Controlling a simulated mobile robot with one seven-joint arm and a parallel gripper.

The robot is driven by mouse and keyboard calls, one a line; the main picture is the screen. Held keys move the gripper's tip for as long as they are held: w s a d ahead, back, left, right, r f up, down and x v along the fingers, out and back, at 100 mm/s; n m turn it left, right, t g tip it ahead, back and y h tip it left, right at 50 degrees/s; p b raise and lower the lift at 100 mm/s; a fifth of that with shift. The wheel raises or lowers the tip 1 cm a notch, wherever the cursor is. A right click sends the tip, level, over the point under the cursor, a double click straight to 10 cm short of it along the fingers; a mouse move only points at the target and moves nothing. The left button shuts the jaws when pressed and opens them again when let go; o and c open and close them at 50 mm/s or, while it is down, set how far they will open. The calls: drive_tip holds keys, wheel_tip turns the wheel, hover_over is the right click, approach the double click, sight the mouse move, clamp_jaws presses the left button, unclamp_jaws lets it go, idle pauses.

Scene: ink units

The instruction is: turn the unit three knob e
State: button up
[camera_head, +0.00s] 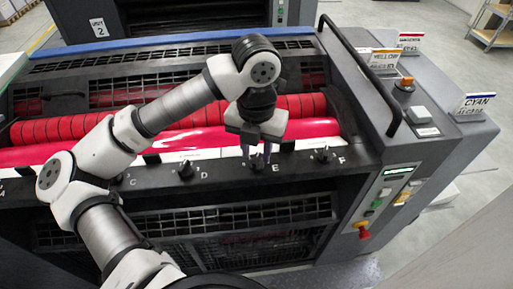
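Knob E (257,166) is a small dark knob on the black front rail, just left of a white letter E. My gripper (258,156) points down directly above it. Its two thin purplish fingers stand apart, with a gap between them, and their tips are close to the knob. I cannot tell whether they touch it or straddle it. The gripper partly hides the knob, so which way it is turned cannot be seen. No unit number is readable on this near unit.
Knob D (185,170) is to the left and knob F (322,155) to the right on the same rail. Red rollers (180,127) lie behind the rail. A control panel (382,199) with coloured buttons stands at the right. A unit marked 2 (99,29) is behind.

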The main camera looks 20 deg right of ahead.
drive_tip(key=shift+f, duration=0.7)
clamp_jaws()
